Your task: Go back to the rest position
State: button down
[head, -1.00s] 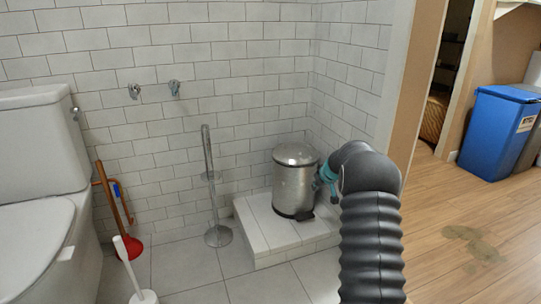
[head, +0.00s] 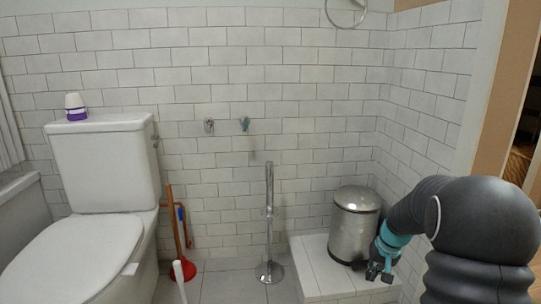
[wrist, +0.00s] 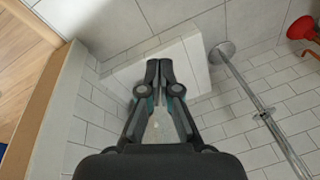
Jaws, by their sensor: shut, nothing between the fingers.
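My gripper (head: 380,272) hangs at the right of the head view, just in front of the lower right side of the metal pedal bin (head: 354,222). I cannot tell whether it touches the bin. My black arm bends down to it from the right edge. In the wrist view my gripper (wrist: 165,66) has its two fingers together with nothing held between them. The white tiled step (wrist: 194,60) lies beyond the fingers there.
The bin stands on the white tiled step (head: 318,268). A metal stand (head: 269,225), a red plunger (head: 187,266) and a toilet (head: 105,170) are to the left. White tiled walls (head: 300,110) close the back and right. Grey floor shows in front of the stand.

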jog(key=s+a+r+n+t+p, duration=0.1)
jog(key=s+a+r, duration=0.3)
jog(key=s+r, duration=0.4)
jog(key=s+a+r+n+t+h+p, duration=0.1)
jog(key=s+a+r+p, duration=0.3)
jog(key=s+r, duration=0.4)
jog(key=s+a+r+n+t+p, duration=0.1)
jog(key=s+a+r+p, duration=0.2)
jog(key=s, duration=1.2)
notch_tip(320, 180, up, 6)
jog(key=shift+a+f, duration=0.1)
jog(key=shift+a, duration=1.15)
